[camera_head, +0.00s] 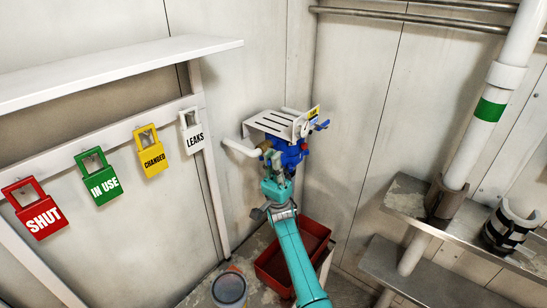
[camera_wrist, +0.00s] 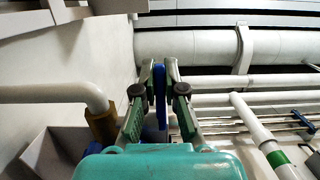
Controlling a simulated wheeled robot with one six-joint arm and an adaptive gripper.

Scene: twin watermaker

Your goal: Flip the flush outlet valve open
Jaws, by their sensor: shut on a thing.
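A blue valve assembly (camera_head: 292,150) sits in the corner under a white slotted bracket, with a white pipe and a brass fitting at its left. My gripper (camera_head: 281,170) reaches it from below and in front. In the wrist view, my gripper (camera_wrist: 160,80) has its two fingers closed on a narrow upright blue handle (camera_wrist: 160,97), seen edge-on. The fingers and my wrist hide much of the valve body, so I cannot tell how far the handle is turned.
The slotted bracket (camera_head: 280,122) covers the valve from above. A red tray (camera_head: 310,240) and a grey bucket (camera_head: 229,288) stand below. Colored tags, including a red SHUT tag (camera_head: 37,210), hang at left. A metal shelf (camera_head: 410,205) and a white pipe (camera_head: 490,105) stand at right.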

